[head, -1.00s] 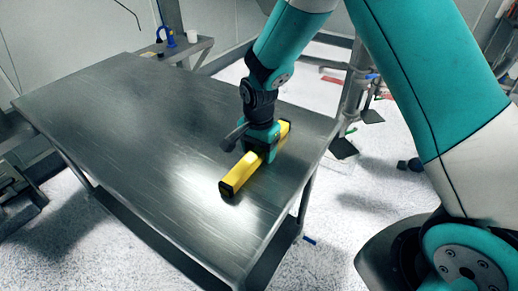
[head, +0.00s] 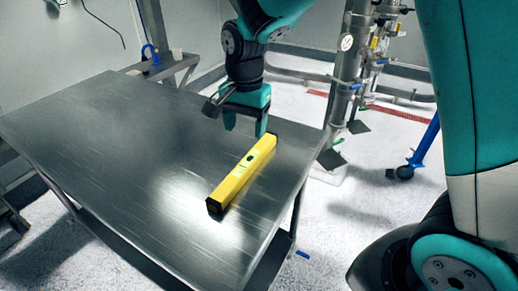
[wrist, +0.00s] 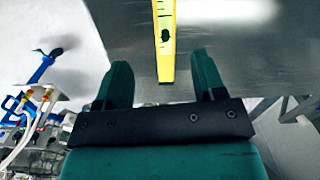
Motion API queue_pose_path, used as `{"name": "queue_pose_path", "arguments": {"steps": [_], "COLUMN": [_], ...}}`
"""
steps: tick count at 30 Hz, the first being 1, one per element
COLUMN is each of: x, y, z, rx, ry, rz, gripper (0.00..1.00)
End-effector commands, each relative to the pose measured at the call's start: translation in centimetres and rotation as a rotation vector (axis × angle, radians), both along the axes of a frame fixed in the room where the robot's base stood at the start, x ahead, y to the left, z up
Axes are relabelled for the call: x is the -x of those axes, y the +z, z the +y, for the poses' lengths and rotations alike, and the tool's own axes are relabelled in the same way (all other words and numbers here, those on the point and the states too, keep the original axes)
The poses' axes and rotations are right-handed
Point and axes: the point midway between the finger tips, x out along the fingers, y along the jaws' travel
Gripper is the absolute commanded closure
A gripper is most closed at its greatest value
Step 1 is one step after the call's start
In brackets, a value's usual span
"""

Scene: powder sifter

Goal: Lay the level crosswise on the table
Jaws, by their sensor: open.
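The yellow level (head: 240,177) with black end caps lies flat on the steel table (head: 110,145), toward its right side. In the head view it slants from lower left to upper right. My gripper (head: 245,128) is open and empty above the table, over the level's far end and apart from it. In the wrist view the level (wrist: 165,50) runs from the top edge down to between the spread fingers of my gripper (wrist: 162,85), with its end short of the palm.
A smaller steel bench (head: 178,68) with a blue curved item (head: 151,54) stands behind the table. Steel pipes with a gauge (head: 346,42) rise beyond the right edge. The table's left and middle are clear.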

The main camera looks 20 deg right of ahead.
Motion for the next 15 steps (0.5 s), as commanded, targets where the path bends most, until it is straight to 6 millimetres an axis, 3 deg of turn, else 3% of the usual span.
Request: {"name": "queue_pose_path", "arguments": {"steps": [3,6,12,15], "x": [5.0,10.5,19.7,22.1], "y": [3.4,5.6,7.4,7.5], "z": [1.2,2.2,3.6,3.9], "rx": [-0.075,-0.145,-0.244,-0.264], "ry": [0.32,0.659,1.205,1.347], "rz": [-0.041,-0.093,-0.22,-0.26], "gripper": [0.36,0.36,0.36,0.36]}}
